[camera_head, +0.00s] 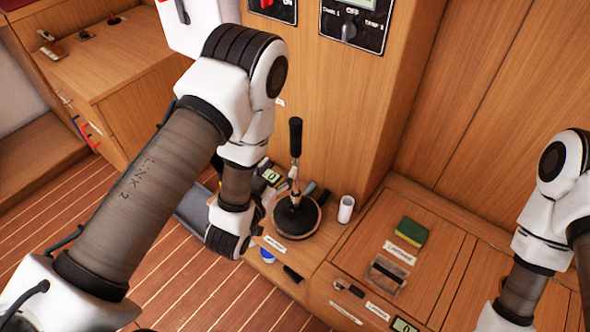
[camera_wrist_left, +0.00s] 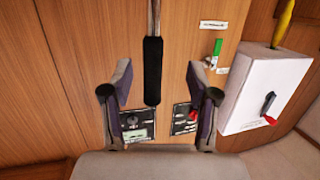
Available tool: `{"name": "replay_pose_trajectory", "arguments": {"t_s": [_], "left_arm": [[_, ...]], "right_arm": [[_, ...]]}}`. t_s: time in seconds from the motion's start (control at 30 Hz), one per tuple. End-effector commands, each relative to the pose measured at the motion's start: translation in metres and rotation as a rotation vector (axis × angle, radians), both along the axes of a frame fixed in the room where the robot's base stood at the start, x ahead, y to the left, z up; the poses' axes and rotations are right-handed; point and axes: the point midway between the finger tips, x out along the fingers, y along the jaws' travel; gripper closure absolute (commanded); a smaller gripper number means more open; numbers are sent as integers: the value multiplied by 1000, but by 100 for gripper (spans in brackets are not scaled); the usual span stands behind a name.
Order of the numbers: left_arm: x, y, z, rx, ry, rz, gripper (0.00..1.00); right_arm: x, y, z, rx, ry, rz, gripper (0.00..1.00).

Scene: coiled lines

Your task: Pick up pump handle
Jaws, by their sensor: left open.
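The pump handle (camera_head: 295,137) is a black grip on a thin metal rod. It stands upright on a round dark pump base (camera_head: 297,216) on the low wooden counter. In the left wrist view the black grip (camera_wrist_left: 153,72) shows between the two open fingers of my left gripper (camera_wrist_left: 158,72), with gaps on both sides. I cannot tell whether it lies within their reach in depth. In the head view my left gripper (camera_head: 262,203) is mostly hidden by its wrist, left of the pump. My right arm shows at the right edge, its gripper out of view.
A white cup (camera_head: 346,209) stands right of the pump. A green sponge (camera_head: 411,232) and a clear box (camera_head: 386,275) lie on the right counter. A blue cap (camera_head: 267,255) and a black item (camera_head: 293,274) lie in front. Switch panels (camera_head: 356,22) are on the wall behind.

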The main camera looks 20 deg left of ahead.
Motion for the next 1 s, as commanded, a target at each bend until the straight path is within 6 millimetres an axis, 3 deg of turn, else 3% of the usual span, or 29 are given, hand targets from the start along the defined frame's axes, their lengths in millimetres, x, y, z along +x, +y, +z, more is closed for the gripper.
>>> {"name": "replay_pose_trajectory", "arguments": {"t_s": [0.03, 0.1, 0.2, 0.6, 0.8, 0.83, 1.0], "left_arm": [[6, -6, 6, -7, -82, -14, 40], [13, -10, 22, -15, -156, -25, 40], [27, -13, 30, -19, -181, -28, 40], [85, -22, 23, -18, -172, -27, 40], [87, -22, 22, -17, -170, -27, 40], [87, -22, 22, -17, -170, -27, 44], [87, -22, 22, -17, -170, -27, 100]], "right_arm": [[0, 0, -12, 0, 0, 0, 60], [0, 0, -12, 0, 0, 0, 60], [0, 0, -9, 0, 0, 0, 60], [1, 0, -5, 0, -1, 0, 60], [1, 0, -6, 0, -1, 0, 60], [1, 0, -6, 0, -1, 0, 60], [1, 0, -6, 0, -1, 1, 60]]}}
